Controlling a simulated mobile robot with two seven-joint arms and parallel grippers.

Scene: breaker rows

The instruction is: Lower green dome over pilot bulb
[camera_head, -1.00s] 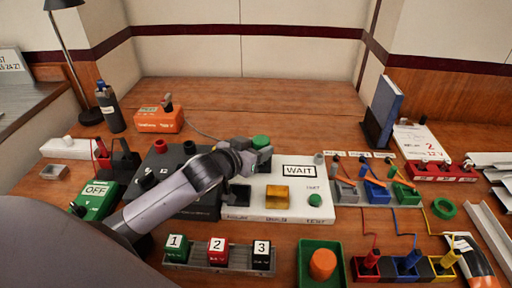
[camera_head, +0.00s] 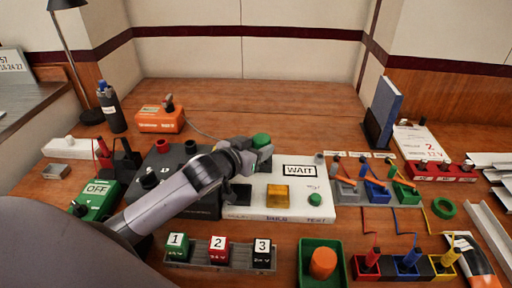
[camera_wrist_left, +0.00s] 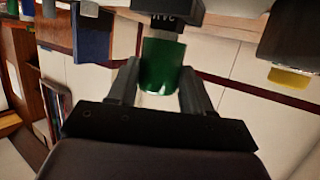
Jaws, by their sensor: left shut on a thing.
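A green dome (camera_head: 261,141) is held in my left gripper (camera_head: 251,158) above the back left part of a white panel (camera_head: 262,184). In the left wrist view the green dome (camera_wrist_left: 162,66) sits between the two fingers of my left gripper (camera_wrist_left: 160,88), which are shut on it. A black block with white lettering (camera_wrist_left: 168,12) and a short grey piece show just beyond the dome; I cannot tell whether they touch it. I cannot make out the pilot bulb in the head view. My right gripper is not in view.
The white panel has a WAIT sign (camera_head: 299,171), an amber square (camera_head: 278,195) and a green button (camera_head: 315,199). A black unit (camera_head: 160,168) lies to its left. Numbered blocks (camera_head: 218,247) and a green tray (camera_head: 304,270) are in front.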

